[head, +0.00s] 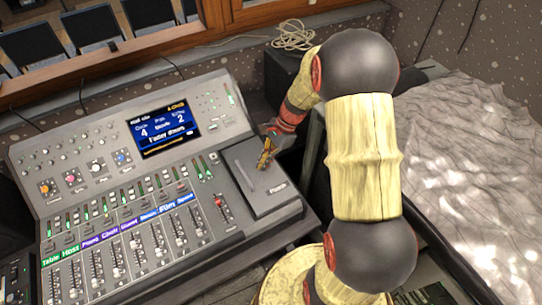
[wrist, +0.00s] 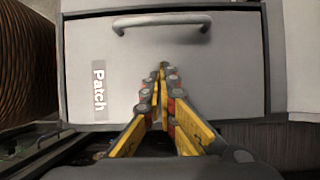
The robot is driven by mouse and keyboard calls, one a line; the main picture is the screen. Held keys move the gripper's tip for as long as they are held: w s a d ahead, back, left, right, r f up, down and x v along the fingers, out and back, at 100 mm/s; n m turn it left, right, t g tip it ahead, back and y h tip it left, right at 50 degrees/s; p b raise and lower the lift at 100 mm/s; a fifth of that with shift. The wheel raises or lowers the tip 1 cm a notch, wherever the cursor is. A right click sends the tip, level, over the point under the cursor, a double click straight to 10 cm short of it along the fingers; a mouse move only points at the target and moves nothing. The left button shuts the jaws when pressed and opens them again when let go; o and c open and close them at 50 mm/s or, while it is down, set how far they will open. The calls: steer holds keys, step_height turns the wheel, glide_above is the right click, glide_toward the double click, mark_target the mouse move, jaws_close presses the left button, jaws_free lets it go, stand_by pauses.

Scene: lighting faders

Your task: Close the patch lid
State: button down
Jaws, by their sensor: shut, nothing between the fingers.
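The patch lid (head: 245,175) is a grey panel at the right end of the mixing console. It looks flat or nearly flat there; I cannot tell whether a small gap is left under it. In the wrist view the lid (wrist: 215,65) fills the middle, with a "Patch" label (wrist: 99,88) at its left and a bar handle (wrist: 162,22) along the top edge. My gripper (head: 263,166) is over the lid, its yellow fingers together and empty. In the wrist view the fingertips (wrist: 162,68) point at the lid's middle; contact is not clear.
The console's screen (head: 165,127) and several faders (head: 130,250) lie left of the lid. A red-capped fader (head: 219,201) is close to its left edge. A dark box (head: 280,75) and a coiled cable (head: 295,35) are behind. A crumpled grey cover (head: 465,150) is on the right.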

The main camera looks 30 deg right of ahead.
mark_target(251, 176)
steer(key=shift+a+r, duration=0.25)
steer(key=shift+a, duration=0.55)
steer(key=shift+a+r, duration=0.25)
steer(key=shift+a, duration=0.5)
steer(key=shift+w+a+r+p, duration=0.1)
steer(key=shift+a+r+p, duration=0.1)
steer(key=shift+a+p, duration=0.7)
steer(key=shift+a+f+b, duration=0.1)
steer(key=shift+a+b, duration=0.15)
steer(key=shift+b, duration=0.1)
steer(key=shift+a, duration=0.1)
